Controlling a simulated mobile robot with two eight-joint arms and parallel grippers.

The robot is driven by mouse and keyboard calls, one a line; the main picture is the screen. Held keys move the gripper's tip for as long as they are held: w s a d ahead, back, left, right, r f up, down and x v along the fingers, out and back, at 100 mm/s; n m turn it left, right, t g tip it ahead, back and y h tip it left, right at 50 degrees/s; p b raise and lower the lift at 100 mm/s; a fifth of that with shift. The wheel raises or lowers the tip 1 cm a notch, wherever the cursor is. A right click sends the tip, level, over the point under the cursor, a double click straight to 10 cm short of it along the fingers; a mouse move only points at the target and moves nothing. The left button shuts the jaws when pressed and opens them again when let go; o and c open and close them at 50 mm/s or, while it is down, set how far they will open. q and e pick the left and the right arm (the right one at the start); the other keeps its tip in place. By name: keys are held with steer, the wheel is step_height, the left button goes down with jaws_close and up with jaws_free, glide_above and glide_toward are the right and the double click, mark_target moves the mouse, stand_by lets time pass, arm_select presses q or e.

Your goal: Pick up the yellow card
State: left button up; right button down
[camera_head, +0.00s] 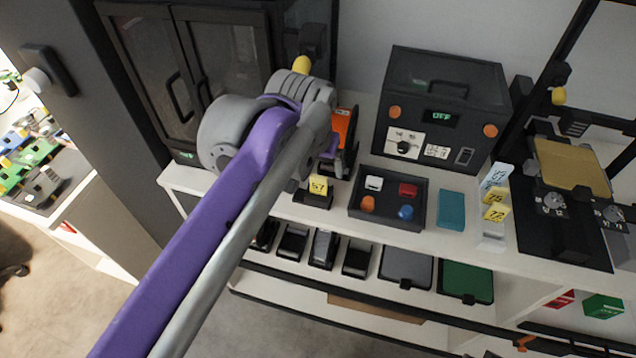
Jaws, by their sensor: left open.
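A yellow card (318,185) marked 57 stands upright in a small black holder (314,200) on the white counter. Two more yellow cards, one marked 75 (495,196) and one marked 72 (496,212), stand with a pale blue card (497,175) in a white holder (491,238) further right. My left arm reaches in from the lower left. My left gripper (327,160) is open, just above and behind the card marked 57 in the picture, and appears apart from it. The arm partly hides its fingers. My right gripper is not in view.
A black tray (388,221) with small coloured blocks sits right of the 57 card, then a teal pad (451,210). An orange and black device (346,128) stands close behind my gripper. A black oven-like box (442,105) stands at the back. Bins line a lower shelf.

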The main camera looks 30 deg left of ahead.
mark_target(318, 179)
arm_select(q)
steer(key=x, duration=0.7)
steer(key=a+b+x, duration=0.1)
steer(key=x, duration=0.2)
steer(key=shift+s+f, duration=0.1)
steer(key=shift+f, duration=0.2)
jaws_close()
